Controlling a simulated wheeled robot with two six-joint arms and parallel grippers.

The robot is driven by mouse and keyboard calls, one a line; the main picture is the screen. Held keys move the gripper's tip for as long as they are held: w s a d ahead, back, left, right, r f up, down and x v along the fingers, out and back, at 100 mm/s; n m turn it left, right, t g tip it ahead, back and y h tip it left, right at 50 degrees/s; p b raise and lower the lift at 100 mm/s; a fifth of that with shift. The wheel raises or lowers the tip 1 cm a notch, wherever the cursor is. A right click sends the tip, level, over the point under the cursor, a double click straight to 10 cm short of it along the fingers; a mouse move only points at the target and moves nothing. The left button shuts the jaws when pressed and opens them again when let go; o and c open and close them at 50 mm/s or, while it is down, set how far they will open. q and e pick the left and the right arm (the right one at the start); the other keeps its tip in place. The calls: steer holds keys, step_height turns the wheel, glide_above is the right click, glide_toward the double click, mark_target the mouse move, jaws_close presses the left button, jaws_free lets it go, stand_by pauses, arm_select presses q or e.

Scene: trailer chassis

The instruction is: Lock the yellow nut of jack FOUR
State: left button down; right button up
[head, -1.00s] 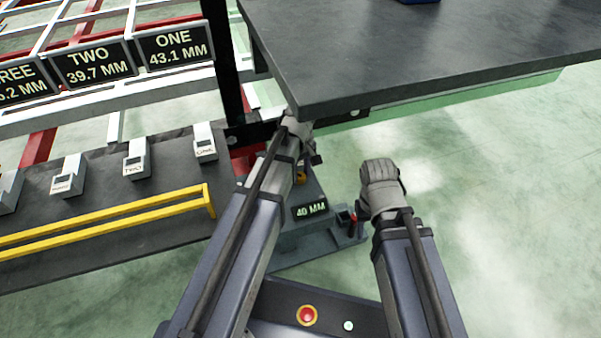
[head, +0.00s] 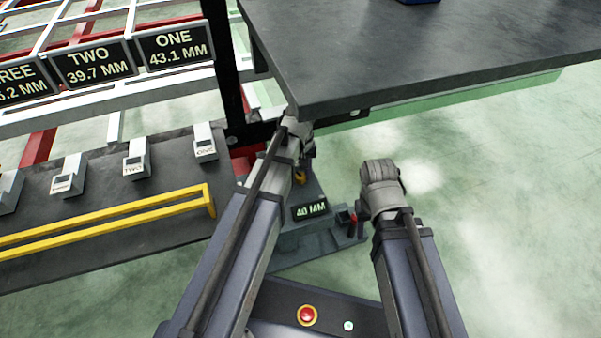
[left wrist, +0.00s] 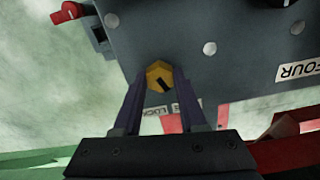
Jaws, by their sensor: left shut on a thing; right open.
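The yellow nut (left wrist: 158,76) is a hex piece with a dark slot, on the dark grey body of jack FOUR (left wrist: 215,75) in the left wrist view. My left gripper (left wrist: 156,90) is shut on it, one finger on each side. A white LOCK label (left wrist: 157,111) lies just beyond, partly hidden by the fingers. A FOUR label (left wrist: 302,70) is at the right. In the head view the jack (head: 330,226) shows a 40 MM display (head: 309,210), and my left gripper (head: 304,152) is above it by the table corner. My right gripper (head: 380,172) is open and empty, to the right.
A dark tabletop (head: 420,60) overhangs just above my left gripper. A red handle (head: 353,217) sits on the jack's right side. Signs for ONE (head: 175,48) and TWO (head: 92,66) and a yellow rail (head: 110,222) are at left. The floor at right is clear.

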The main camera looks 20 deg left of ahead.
mark_target(300, 176)
arm_select(q)
steer(key=m, duration=1.3)
steer(key=shift+m, duration=0.3)
stand_by(0.3)
steer(key=shift+c, duration=2.3)
jaws_free()
steer(key=shift+r, duration=0.1)
step_height(300, 176, up, 8)
steer(key=p, duration=0.8)
